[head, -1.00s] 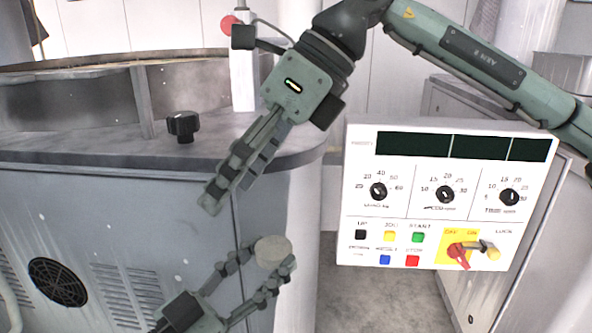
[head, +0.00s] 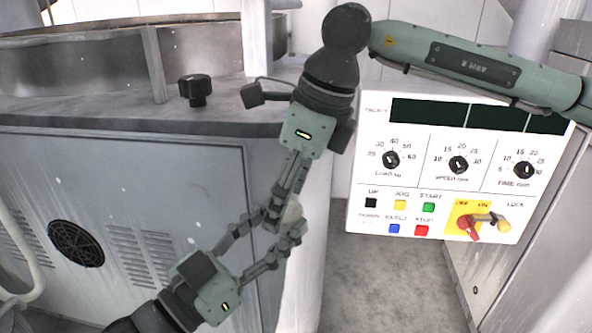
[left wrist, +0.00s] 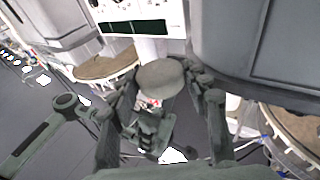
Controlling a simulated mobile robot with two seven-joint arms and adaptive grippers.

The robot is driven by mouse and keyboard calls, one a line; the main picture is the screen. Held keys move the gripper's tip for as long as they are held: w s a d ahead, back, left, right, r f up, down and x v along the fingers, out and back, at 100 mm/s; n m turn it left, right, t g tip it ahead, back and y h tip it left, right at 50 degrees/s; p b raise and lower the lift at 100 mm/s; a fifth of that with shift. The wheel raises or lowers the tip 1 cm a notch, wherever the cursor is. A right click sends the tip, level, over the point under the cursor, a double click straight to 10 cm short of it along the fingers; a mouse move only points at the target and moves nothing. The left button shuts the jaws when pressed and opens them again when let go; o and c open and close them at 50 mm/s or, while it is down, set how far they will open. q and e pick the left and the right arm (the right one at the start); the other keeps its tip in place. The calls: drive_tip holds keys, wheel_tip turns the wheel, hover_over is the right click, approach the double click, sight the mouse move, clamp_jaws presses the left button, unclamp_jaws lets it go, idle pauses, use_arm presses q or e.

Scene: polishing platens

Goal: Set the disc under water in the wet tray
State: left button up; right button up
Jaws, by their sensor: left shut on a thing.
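The disc (head: 292,213) is a small pale round piece. My left gripper (head: 285,217) comes up from the lower left and is shut on it, holding it in the air in front of the grey machine. In the left wrist view the disc (left wrist: 160,78) sits between the tips of my left fingers. My right gripper (head: 283,205) reaches down from above, its fingers at the disc and overlapping it in the head view. Whether they touch or grip it I cannot tell. I cannot make out the wet tray or any water.
The grey machine (head: 130,200) with a black knob (head: 195,90) and raised metal rim (head: 205,55) fills the left. A white control panel (head: 455,165) with dials and buttons stands right. Bare floor (head: 375,270) shows between them. Brown round platens (left wrist: 107,68) appear in the left wrist view.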

drive_tip(key=shift+a+f, duration=0.2)
drive_tip(key=shift+f, duration=0.45)
drive_tip(key=shift+c, duration=0.6)
drive_tip(key=c, duration=1.2)
use_arm(q)
drive_tip(key=o, duration=1.2)
drive_tip(key=shift+o, duration=0.2)
